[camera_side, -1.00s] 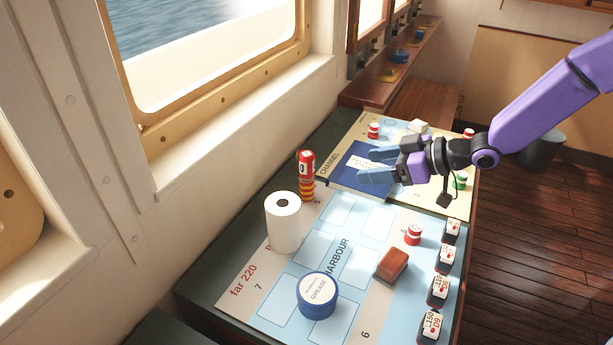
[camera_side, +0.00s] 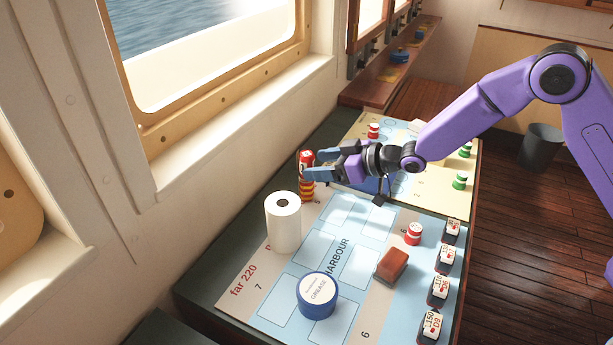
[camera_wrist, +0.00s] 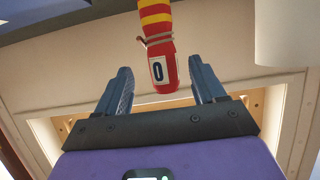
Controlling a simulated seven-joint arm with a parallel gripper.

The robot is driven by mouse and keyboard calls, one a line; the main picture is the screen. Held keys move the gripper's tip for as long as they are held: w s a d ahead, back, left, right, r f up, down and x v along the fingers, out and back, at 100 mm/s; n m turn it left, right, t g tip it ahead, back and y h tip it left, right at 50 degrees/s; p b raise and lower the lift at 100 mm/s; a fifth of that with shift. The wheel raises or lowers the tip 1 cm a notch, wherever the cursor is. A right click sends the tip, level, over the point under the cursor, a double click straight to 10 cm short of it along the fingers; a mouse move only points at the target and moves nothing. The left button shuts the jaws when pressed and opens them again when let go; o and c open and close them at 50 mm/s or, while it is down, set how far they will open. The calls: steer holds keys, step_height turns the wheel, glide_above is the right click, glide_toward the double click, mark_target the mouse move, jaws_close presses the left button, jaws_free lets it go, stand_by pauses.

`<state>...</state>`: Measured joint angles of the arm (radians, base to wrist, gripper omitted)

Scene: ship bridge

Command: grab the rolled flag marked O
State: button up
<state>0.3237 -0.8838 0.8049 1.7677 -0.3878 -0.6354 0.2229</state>
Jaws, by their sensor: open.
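The rolled flag marked O (camera_side: 307,190) stands upright near the window side of the table, red on top with a yellow-and-red striped lower part. In the wrist view the rolled flag (camera_wrist: 160,55) shows its white label with a dark O, and a grey tie around it. My gripper (camera_side: 311,164) is open, with its blue fingers level with the flag's red top. In the wrist view the flag's marked end lies between the two fingertips of my gripper (camera_wrist: 164,80). I cannot tell whether either finger touches it.
A white paper roll (camera_side: 283,228) stands close in front of the flag. A blue grease tin (camera_side: 317,296), a red-brown block (camera_side: 392,265) and a small red-and-white piece (camera_side: 413,234) are on the chart. Several dark labelled blocks line the right edge.

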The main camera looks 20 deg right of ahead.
mark_target(300, 166)
steer(key=shift+x, duration=2.9)
steer(key=shift+s+a, duration=0.15)
steer(key=shift+r, duration=0.1)
steer(key=c, duration=1.1)
